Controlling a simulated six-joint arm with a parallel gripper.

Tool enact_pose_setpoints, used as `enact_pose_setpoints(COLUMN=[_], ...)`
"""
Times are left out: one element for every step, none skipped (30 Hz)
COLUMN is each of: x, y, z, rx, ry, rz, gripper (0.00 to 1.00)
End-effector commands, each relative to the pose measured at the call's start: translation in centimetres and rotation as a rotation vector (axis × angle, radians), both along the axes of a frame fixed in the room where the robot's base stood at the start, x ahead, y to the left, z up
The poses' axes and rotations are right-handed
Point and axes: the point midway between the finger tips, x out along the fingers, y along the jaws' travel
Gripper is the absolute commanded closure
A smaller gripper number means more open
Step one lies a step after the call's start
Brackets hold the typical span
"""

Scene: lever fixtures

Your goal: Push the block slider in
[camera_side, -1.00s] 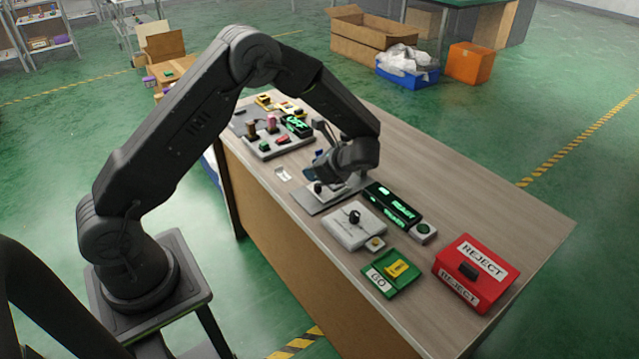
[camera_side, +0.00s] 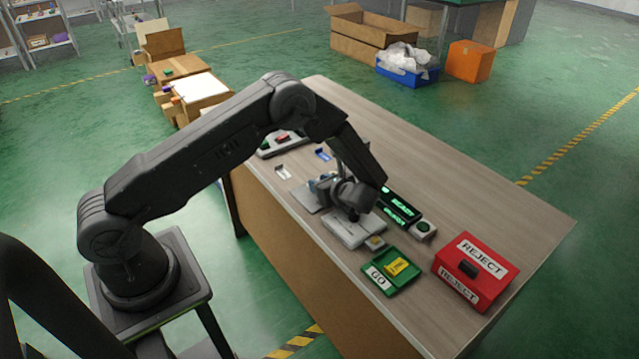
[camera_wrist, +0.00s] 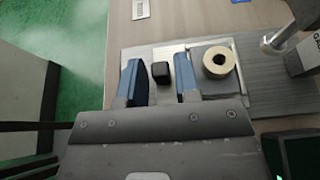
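A small black block (camera_wrist: 160,72) stands on a light metal fixture on a grey plate (camera_wrist: 275,90) in the wrist view. My gripper (camera_wrist: 160,78) is open, with one blue finger on each side of the block and a visible gap to both. I cannot tell how low the fingertips reach. A tan ring or knob (camera_wrist: 220,62) sits on the fixture to the right of the right finger. In the side view my gripper (camera_side: 322,185) is low over the plate (camera_side: 304,198); my wrist hides the block there.
A white fixture (camera_side: 346,230) lies close in front of my wrist, with a green-lit display (camera_side: 398,206) beside it. A green GO tray (camera_side: 393,272) and red REJECT box (camera_side: 475,270) stand farther right. A metal post (camera_wrist: 290,38) rises right of the ring.

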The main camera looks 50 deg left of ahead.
Motion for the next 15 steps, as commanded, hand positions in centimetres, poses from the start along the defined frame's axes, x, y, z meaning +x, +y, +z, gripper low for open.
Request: enact_pose_setpoints(x=[-0.02,-0.02,-0.01,-0.01,-0.01,-0.01,-0.01,-0.01,-0.01,-0.01,-0.01,-0.01,-0.01,-0.01,-0.01], y=[0.28,0.37,0.47,0.51,0.53,0.54,0.54,0.53,0.53,0.53,0.52,0.52,0.52,0.51,0.51], z=[-0.11,-0.14,-0.17,-0.18,-0.19,-0.19,-0.19,-0.19,-0.19,-0.19,-0.17,-0.17,-0.17,-0.17,-0.17], rx=[0.0,0.0,0.0,0.0,0.0,0.0,0.0,0.0,0.0,0.0,0.0,0.0,0.0,0.0,0.0], ry=[0.0,0.0,0.0,0.0,0.0,0.0,0.0,0.0,0.0,0.0,0.0,0.0,0.0,0.0,0.0], rz=[0.0,0.0,0.0,0.0,-0.001,-0.001,-0.001,-0.001,-0.001,0.0,0.0,0.0,0.0,0.0,0.0], gripper=[0.7,0.7,0.7,0.7,0.7,0.7,0.7,0.7,0.7,0.7,0.72,0.76,0.79,0.82,0.86])
